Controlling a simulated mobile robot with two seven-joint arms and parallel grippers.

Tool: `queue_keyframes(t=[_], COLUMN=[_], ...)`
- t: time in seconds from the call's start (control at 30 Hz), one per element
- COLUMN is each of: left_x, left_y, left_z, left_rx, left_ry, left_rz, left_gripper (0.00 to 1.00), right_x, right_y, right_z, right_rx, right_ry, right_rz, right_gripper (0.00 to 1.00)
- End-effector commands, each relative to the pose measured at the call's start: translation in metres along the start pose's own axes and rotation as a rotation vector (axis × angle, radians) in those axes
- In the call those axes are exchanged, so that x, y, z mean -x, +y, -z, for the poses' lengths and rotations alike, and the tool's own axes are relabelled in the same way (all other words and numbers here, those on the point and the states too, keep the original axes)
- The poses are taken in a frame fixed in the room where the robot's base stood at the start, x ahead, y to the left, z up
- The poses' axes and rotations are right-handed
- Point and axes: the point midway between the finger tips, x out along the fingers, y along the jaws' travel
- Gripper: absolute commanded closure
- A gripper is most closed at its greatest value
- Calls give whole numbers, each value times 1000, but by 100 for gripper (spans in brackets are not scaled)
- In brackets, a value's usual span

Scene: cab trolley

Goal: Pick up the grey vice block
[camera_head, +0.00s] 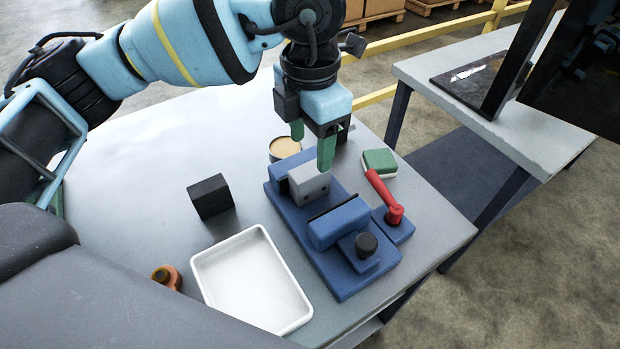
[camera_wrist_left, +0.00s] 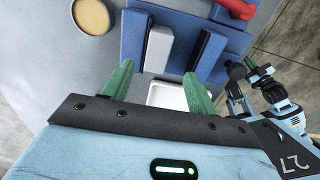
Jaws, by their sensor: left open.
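The grey vice block (camera_head: 311,187) sits on the blue vice (camera_head: 285,217), against its far blue jaw and with a gap to the near jaw. In the left wrist view the grey block (camera_wrist_left: 158,48) lies just beyond and between the green fingertips. My left gripper (camera_head: 311,155) is open and empty, pointing down just above the block. In the head view one finger partly overlaps the block, so I cannot tell if they touch. At the right of the left wrist view a small light-blue arm with a gripper (camera_wrist_left: 262,74) shows, seemingly my right one; its jaws are too small to read.
A red vice handle (camera_head: 380,192) and a green-and-white block (camera_head: 380,162) are right of the vice. A round tin (camera_head: 284,148) stands behind it. A black block (camera_head: 210,196), a white tray (camera_head: 205,272) and an orange part (camera_head: 166,276) are left. The table's left rear is clear.

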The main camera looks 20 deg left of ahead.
Motion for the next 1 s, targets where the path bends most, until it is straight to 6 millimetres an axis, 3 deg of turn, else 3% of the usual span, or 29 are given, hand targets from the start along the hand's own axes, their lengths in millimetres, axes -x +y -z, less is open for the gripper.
queue_keyframes(t=[0.17, 0.5, 0.8, 1.0], left_x=[-6, -48, -52, -52], left_y=[1, 4, 4, 4], left_z=[0, -1, -1, -1], left_rx=[0, 0, -1, -1], left_ry=[1, 0, -1, -1], left_rz=[-1, 0, 0, 0], left_gripper=[42, 42, 42, 68], right_x=[0, 1, 1, 1], right_y=[0, 0, 1, 1], right_z=[2, 7, 8, 8], right_rx=[0, 1, 2, 2], right_ry=[3, 13, 15, 14], right_rz=[0, -1, -1, -1], right_gripper=[100, 100, 100, 100])
